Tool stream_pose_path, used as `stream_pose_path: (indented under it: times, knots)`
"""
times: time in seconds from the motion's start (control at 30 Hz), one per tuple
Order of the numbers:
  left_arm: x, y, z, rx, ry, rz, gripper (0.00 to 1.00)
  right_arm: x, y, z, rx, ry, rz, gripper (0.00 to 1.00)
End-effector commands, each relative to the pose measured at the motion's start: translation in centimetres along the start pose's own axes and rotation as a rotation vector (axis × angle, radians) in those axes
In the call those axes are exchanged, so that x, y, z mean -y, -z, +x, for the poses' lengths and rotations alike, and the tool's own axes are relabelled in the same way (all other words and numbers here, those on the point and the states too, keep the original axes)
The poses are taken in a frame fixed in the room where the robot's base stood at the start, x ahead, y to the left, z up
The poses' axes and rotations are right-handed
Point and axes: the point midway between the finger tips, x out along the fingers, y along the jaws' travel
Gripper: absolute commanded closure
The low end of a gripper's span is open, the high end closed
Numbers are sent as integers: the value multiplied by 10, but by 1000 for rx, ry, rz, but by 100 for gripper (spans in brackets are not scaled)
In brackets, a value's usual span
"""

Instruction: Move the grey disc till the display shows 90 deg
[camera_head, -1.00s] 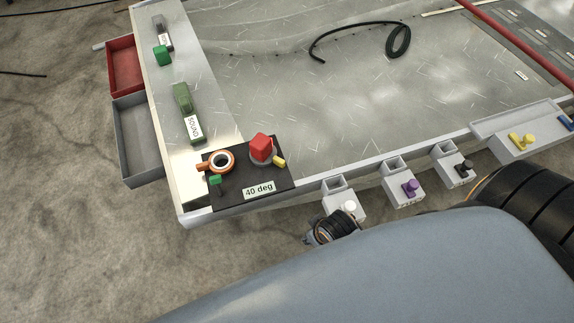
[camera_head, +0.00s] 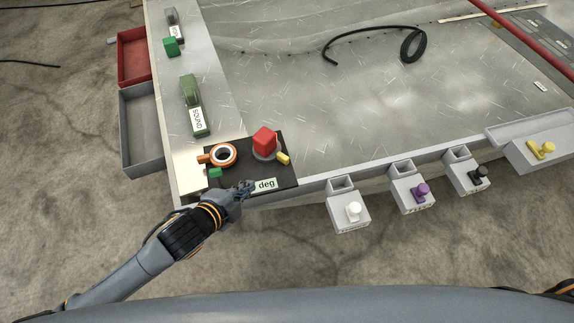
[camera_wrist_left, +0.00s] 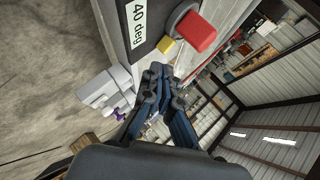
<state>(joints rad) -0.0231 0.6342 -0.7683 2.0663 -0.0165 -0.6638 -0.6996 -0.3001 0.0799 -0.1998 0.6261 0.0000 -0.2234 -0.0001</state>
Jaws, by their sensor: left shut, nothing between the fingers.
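The grey disc (camera_head: 258,156) lies on a black panel (camera_head: 288,178) at the hull's near left corner. A red block (camera_head: 265,140) stands on it and a yellow tab (camera_head: 283,158) sticks out at its right. The display (camera_head: 267,185) is partly covered by my left gripper (camera_head: 248,188) in the head view. In the left wrist view the display (camera_wrist_left: 136,22) reads 40 deg, and the grey disc (camera_wrist_left: 179,14) shows beside the red block. My left gripper (camera_wrist_left: 158,72) is shut and empty, near the panel's front edge, apart from the disc. My right gripper is out of view.
An orange ring (camera_head: 212,160) with a tab and a green block (camera_head: 215,173) sit left of the disc. Grey holders with white (camera_head: 353,210), purple (camera_head: 421,190) and black (camera_head: 478,174) knobs line the front edge. A black cable (camera_head: 345,43) lies farther back.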

Motion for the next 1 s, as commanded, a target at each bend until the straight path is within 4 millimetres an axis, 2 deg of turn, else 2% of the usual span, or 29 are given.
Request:
stream_pose_path:
  times: [0.1, 0.3, 0.47, 0.8, 1.0]
  knots:
    - [-2, -7, 7, -65, 22, 221, 100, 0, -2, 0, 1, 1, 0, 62]
    - [-8, -14, 13, -128, 40, 408, 100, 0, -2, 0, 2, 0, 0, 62]
    - [-8, -11, 28, -133, 44, 414, 100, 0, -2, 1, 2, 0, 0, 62]
    - [-7, -2, 100, -131, 43, 411, 100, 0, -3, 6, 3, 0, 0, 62]
    - [5, 8, 128, -132, 44, 411, 100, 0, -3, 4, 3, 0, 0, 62]
